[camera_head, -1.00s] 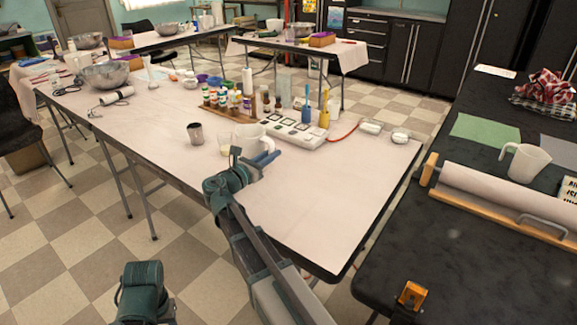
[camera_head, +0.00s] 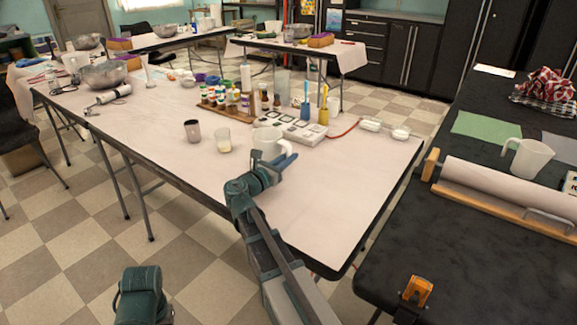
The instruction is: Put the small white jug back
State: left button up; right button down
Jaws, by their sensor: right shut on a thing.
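The small white jug (camera_head: 267,138) is at the near middle of the long paper-covered table (camera_head: 340,190). My right gripper (camera_head: 271,160) is shut on its near side, and its fingers hide the jug's lower part. I cannot tell whether the jug's base touches the table. A larger white jug (camera_head: 528,158) stands on the black table at right, apart from my grippers. My left gripper is out of view; only a green part of my left arm shows at the bottom left.
A clear glass (camera_head: 223,141) and a dark cup (camera_head: 193,131) stand left of the held jug. A white panel device (camera_head: 297,128) and a wooden rack of bottles (camera_head: 226,106) are behind it. The table's right front is clear. A paper roll (camera_head: 490,187) lies on the black table.

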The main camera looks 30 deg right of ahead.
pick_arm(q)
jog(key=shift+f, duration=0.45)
pick_arm(e)
jog(key=shift+f, duration=0.45)
jog(key=c, duration=1.3)
grip_release()
jog(key=o, duration=0.4)
jog(key=shift+r, duration=0.2)
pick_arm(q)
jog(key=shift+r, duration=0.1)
pick_arm(e)
jog(key=v, duration=1.2)
jog(key=shift+f, duration=0.1)
